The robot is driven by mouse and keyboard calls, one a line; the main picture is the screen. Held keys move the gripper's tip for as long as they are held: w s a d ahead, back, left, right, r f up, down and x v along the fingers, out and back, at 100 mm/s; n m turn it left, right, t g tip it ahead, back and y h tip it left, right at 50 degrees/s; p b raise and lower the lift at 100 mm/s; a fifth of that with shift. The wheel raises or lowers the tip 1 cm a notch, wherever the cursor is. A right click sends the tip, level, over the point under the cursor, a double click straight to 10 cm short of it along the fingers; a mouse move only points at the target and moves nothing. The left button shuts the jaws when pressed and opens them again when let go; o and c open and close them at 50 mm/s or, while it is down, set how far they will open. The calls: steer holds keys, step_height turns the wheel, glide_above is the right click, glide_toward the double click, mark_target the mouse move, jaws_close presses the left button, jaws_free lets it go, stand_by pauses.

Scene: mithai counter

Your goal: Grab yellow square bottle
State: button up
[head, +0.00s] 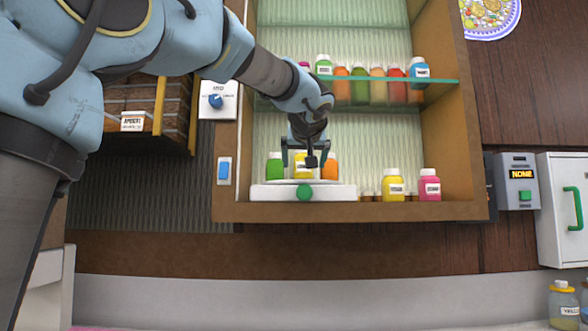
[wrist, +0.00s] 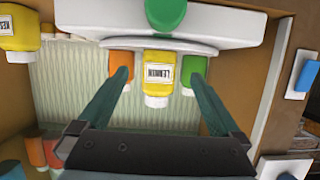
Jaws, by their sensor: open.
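A yellow bottle labelled LEMON (wrist: 158,72) stands on a white stand between an orange bottle (wrist: 119,78) and a green bottle (wrist: 189,80). In the head view this yellow bottle (head: 300,171) is partly hidden by my gripper (head: 305,155). In the wrist view, the open fingers of my gripper (wrist: 164,82) reach toward the row, one on each side of the yellow bottle, with gaps to it. Nothing is held. A second yellow bottle (head: 393,188) stands to the right; it also shows at the upper left of the wrist view (wrist: 18,38).
The white stand (head: 270,194) has a round green button (head: 304,192). A pink bottle (head: 430,186) stands at right. Above, a glass shelf (head: 440,81) holds several bottles. The cabinet's wooden walls (head: 446,120) close in the sides.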

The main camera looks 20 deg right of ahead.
mark_target(303, 171)
steer(key=shift+w+d+r+p, duration=0.35)
steer(key=shift+w+r, duration=0.25)
steer(key=shift+r, duration=0.1)
steer(key=p+x, duration=0.1)
steer(key=x, duration=0.2)
steer(key=shift+w+d, duration=0.15)
steer(key=shift+w, duration=0.2)
steer(key=p+x, duration=0.4)
steer(key=x, duration=0.2)
steer(key=shift+w+r, duration=0.1)
steer(key=shift+c, duration=0.4)
steer(key=c, duration=1.5)
jaws_close()
steer(key=shift+r, duration=0.1)
